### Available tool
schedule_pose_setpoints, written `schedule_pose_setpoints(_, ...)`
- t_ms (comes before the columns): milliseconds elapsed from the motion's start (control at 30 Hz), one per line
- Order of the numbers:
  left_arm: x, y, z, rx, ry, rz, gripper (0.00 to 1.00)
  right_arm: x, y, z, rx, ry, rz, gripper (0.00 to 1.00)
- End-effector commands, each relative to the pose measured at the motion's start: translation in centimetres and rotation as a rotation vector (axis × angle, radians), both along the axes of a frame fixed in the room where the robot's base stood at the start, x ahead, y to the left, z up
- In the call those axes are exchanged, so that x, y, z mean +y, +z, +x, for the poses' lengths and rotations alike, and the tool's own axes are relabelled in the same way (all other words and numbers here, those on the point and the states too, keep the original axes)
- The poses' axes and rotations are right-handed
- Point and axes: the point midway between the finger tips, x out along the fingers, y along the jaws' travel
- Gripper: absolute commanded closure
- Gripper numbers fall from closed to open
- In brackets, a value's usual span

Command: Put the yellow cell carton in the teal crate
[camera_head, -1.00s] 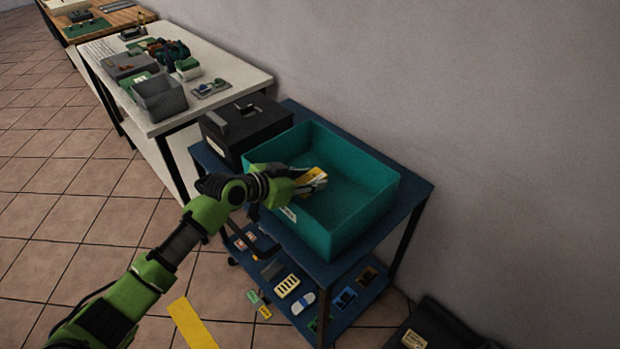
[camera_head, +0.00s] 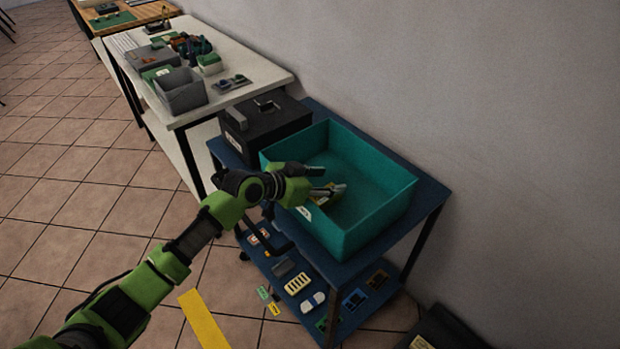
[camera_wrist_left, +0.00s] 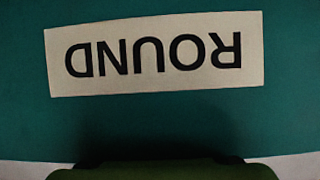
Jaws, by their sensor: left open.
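The teal crate (camera_head: 385,224) stands on the top of a blue cart. My left gripper (camera_head: 333,179) reaches over the crate's near left wall, with its fingers spread apart inside the crate opening. The yellow cell carton (camera_head: 322,200) shows as a small yellow patch in the crate, just under the fingers. The gripper and the crate wall hide most of it, and I cannot tell whether it touches the crate floor. The left wrist view shows the teal crate wall with an upside-down label (camera_wrist_left: 155,54) reading "ROUND". My right gripper is out of view.
A black box (camera_head: 265,122) stands beside the crate on the blue cart (camera_head: 432,192). Several small items lie on its lower shelf. A white table (camera_head: 250,75) with a grey bin (camera_head: 181,92) is behind. A grey wall borders the right. The crate's right part is empty.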

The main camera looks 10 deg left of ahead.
Motion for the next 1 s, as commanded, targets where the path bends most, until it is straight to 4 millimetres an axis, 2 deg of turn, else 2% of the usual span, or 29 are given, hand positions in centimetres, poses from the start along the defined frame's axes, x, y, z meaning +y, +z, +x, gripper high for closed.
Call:
schedule_pose_setpoints(33, 0.0, 1.3, 0.1, -0.003, 0.0, -0.001, 0.53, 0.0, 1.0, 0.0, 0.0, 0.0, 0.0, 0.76)
schedule_pose_setpoints(100, 1.0, 1.1, -0.8, -0.003, 0.0, 0.002, 0.53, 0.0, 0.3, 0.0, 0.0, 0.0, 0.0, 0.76)
schedule_pose_setpoints(533, 6.4, 5.4, -6.1, -0.005, 0.0, 0.0, 0.53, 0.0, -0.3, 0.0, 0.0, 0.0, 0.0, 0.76)
schedule_pose_setpoints(700, 7.3, 6.3, -7.1, -0.005, 0.0, -0.002, 0.53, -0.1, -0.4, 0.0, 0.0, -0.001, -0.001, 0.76)
schedule_pose_setpoints(1000, 7.5, 6.5, -7.3, -0.004, 0.0, -0.003, 0.53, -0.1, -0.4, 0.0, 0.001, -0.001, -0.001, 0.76)
